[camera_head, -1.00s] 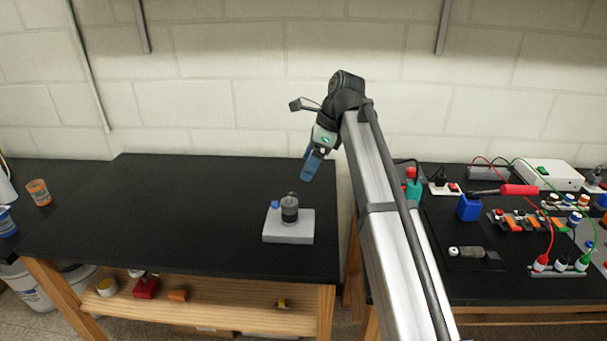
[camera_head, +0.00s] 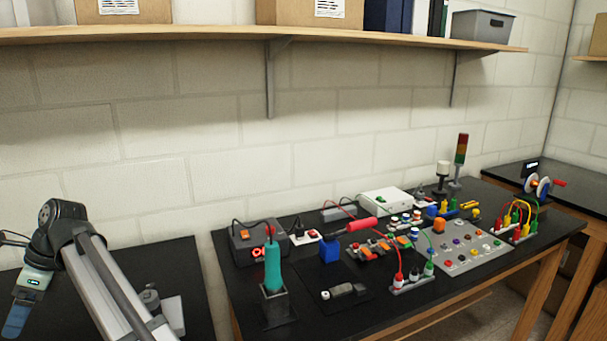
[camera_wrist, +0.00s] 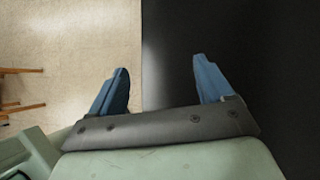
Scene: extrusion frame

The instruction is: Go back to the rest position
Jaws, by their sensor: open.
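My gripper (camera_head: 17,318) is at the lower left of the head view, its blue fingers pointing down by the left black table. In the wrist view my gripper (camera_wrist: 162,90) shows two blue fingers spread wide apart with nothing between them. Below the fingers lie the bare black table top (camera_wrist: 250,50) and, to the left, the pale floor (camera_wrist: 70,60). A grey block (camera_head: 173,314) with a dark round part (camera_head: 150,298) on it is on the left table, partly hidden behind my arm.
The right bench holds a soldering-iron-like teal tool (camera_head: 272,268) in a dark stand, a blue block (camera_head: 329,248), a button panel (camera_head: 466,243) and several cables. A wooden shelf (camera_head: 220,33) with boxes runs above. A gap separates the two tables.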

